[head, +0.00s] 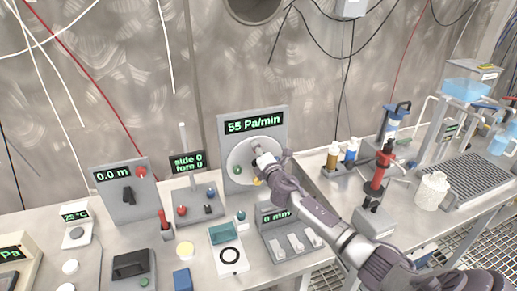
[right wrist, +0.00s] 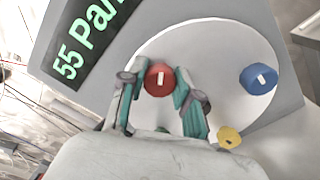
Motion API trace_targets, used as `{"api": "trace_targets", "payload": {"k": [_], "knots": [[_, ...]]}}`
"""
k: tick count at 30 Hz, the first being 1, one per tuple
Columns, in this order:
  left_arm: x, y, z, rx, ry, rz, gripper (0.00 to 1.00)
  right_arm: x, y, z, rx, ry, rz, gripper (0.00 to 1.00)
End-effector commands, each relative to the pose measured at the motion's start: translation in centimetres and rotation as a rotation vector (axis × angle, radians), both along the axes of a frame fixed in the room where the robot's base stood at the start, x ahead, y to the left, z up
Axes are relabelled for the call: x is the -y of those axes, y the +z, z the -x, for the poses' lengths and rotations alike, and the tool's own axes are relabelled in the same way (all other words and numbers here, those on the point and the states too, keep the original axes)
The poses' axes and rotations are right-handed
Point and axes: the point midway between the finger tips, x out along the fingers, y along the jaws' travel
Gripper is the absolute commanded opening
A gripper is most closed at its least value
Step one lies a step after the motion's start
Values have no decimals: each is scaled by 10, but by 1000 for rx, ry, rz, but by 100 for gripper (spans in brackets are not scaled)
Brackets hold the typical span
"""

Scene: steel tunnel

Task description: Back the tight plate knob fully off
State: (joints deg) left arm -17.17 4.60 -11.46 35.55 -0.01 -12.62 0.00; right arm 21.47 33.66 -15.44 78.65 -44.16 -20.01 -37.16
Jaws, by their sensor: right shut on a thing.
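A grey panel reading "55 Pa/min" (head: 280,126) carries a round white plate (head: 237,157) with coloured knobs. In the right wrist view a red knob (right wrist: 160,78) with a white mark sits between the fingers of my right gripper (right wrist: 154,84), which is shut on it. A blue knob (right wrist: 258,79) is to the right on the plate and a yellow knob (right wrist: 229,138) is below, close to the right finger. A green knob (head: 238,170) shows in the head view. My right gripper (head: 264,161) covers part of the plate there. My left gripper is out of view.
Several instruments crowd the bench left of the panel.

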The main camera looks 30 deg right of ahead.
Motion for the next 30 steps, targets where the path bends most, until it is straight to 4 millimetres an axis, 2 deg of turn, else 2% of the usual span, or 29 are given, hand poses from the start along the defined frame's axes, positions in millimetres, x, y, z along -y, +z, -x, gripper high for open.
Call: {"api": "trace_targets", "payload": {"k": [18, 30], "knots": [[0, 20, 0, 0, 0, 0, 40, 0, 2, 0, -136, 0, 562, 0], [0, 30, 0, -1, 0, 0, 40, 0, 1, 0, -196, -1, 813, 0]]}}
